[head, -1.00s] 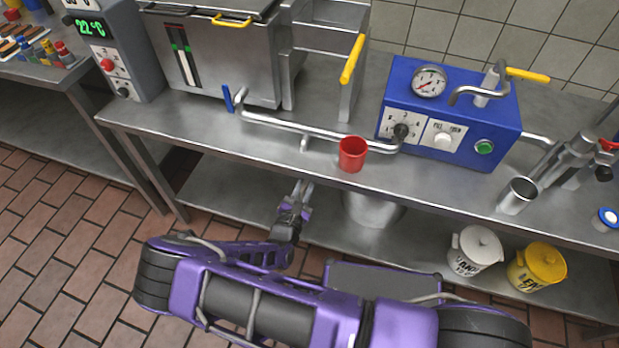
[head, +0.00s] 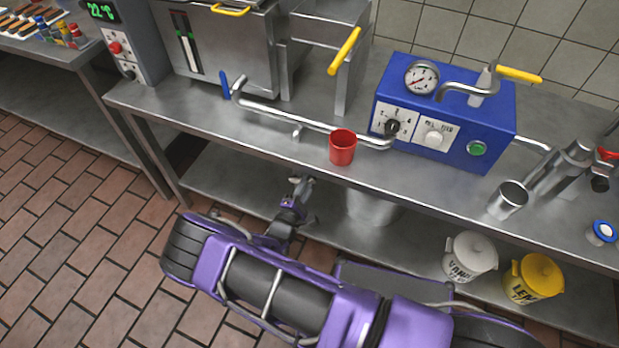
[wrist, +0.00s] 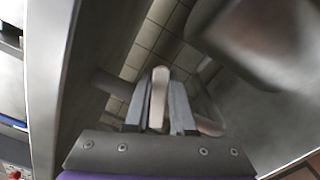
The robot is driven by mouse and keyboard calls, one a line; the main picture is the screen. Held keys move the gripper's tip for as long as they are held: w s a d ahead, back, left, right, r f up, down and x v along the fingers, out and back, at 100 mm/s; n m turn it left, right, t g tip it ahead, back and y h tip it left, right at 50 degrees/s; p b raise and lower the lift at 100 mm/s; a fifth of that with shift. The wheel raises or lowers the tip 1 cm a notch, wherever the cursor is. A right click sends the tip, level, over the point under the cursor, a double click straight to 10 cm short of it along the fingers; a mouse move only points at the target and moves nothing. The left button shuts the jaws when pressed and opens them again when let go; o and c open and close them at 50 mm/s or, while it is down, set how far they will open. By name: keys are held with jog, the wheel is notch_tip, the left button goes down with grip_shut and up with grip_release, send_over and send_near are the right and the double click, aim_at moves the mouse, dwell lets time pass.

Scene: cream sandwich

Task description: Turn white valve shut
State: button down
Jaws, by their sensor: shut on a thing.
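The white valve's pale handle (wrist: 159,98) stands upright between the fingers in the wrist view, in front of a grey pipe (wrist: 210,127). My gripper (wrist: 159,110) is shut on this handle, with a finger at each side. In the head view my gripper (head: 301,185) is low, at the front edge of the steel table and below its top. The valve cannot be made out in the head view, and its body is mostly hidden behind the fingers in the wrist view.
A red cup (head: 342,148) stands at the front edge of the steel table (head: 250,135), above my gripper. A blue machine (head: 444,112) is behind it to the right. A white bucket (head: 470,257) and a yellow bucket (head: 532,277) stand on the lower shelf.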

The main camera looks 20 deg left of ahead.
jog(key=shift+s+d+f+m, duration=0.1)
jog(key=shift+f+m, duration=0.3)
jog(key=shift+m, duration=0.45)
jog(key=shift+w+d+f+m, duration=0.1)
jog(key=shift+f+m, duration=0.35)
jog(key=shift+m, duration=0.35)
jog(key=shift+s+d+f+m, duration=0.1)
jog(key=shift+f+m, duration=0.3)
jog(key=shift+m, duration=0.45)
jog(key=c, duration=0.8)
grip_release()
jog(key=shift+o, duration=0.2)
jog(key=shift+s, duration=0.1)
jog(key=s+a, duration=0.2)
jog(key=s, duration=1.5)
jog(key=shift+a+p, duration=0.2)
jog(key=shift+p, duration=0.1)
